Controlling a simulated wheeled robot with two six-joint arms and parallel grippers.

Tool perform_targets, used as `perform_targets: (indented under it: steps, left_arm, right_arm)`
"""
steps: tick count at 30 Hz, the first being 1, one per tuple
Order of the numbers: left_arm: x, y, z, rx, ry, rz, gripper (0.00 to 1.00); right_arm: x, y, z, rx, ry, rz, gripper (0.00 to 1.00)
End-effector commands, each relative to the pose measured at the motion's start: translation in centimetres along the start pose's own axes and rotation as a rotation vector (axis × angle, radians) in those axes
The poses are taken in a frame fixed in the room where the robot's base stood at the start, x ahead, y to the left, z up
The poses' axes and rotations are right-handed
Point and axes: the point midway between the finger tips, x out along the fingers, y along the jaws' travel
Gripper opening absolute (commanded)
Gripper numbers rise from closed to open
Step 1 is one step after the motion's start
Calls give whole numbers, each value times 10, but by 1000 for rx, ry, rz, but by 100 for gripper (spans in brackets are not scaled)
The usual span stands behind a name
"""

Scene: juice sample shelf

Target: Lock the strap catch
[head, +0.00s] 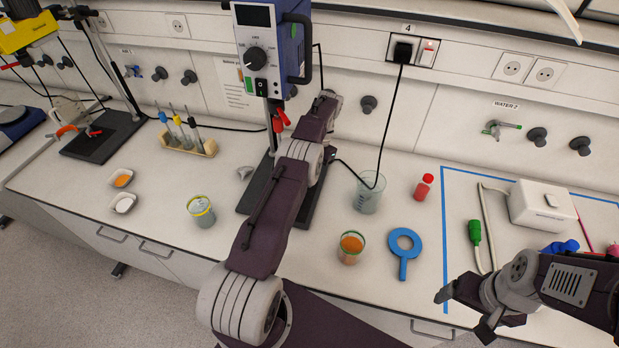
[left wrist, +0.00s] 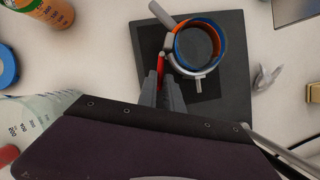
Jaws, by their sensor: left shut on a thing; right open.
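A blue overhead stirrer (head: 272,50) hangs over a black stand base (head: 252,200), mostly behind my left arm. In the left wrist view a grey ring (left wrist: 178,42) with a blue and orange rim lies above the black base (left wrist: 228,95). A red lever-like piece (left wrist: 160,64), apparently the strap catch, sits at the ring's left side. My left gripper (left wrist: 165,78) is shut on this piece; how far the catch is closed cannot be told. Its fingertips are hidden in the head view. My right gripper (head: 463,312) is open and empty at the front right.
A white box (head: 542,206) lies inside blue tape at right.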

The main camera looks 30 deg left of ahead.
Motion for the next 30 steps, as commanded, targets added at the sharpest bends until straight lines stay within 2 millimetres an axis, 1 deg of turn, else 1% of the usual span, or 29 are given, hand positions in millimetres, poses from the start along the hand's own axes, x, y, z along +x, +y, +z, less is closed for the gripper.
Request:
perform_targets:
  steps: [4, 5, 6, 7, 17, 20, 22, 24, 25, 28, 30]
  left_arm:
    - [0, -2, 0, -1, -1, -4, 0]
    - [0, -2, 0, -1, -1, -3, 19]
    - [0, -1, 0, 0, -1, -3, 30]
    - [0, -1, 0, 0, -1, -3, 33]
    - [-1, 0, 1, 1, 0, -1, 33]
    - [-9, -1, 4, 0, 1, -1, 33]
    - [-20, -2, 8, -1, 3, -2, 33]
    - [-35, -3, 14, -2, 4, -2, 33]
    - [-39, 0, 16, 0, 3, -2, 33]
    - [-48, 22, 16, 3, 1, -3, 33]
    - [-60, 36, 18, 3, 1, -3, 33]
  right_arm:
    - [0, 0, 0, 0, 0, 0, 82]
    - [0, 0, 0, 0, 0, 0, 82]
    - [0, 0, 0, 0, 0, 0, 82]
    - [0, 0, 0, 0, 0, 0, 82]
    - [1, 0, 0, 0, 0, 0, 82]
    - [5, 0, 0, 0, 0, 0, 82]
    - [8, 0, 1, 0, 0, 0, 82]
    - [5, 0, 1, 0, 0, 0, 82]
    - [8, 0, 1, 0, 0, 0, 82]
    - [20, 0, 2, 0, 0, 0, 82]
    - [19, 0, 2, 0, 0, 0, 82]
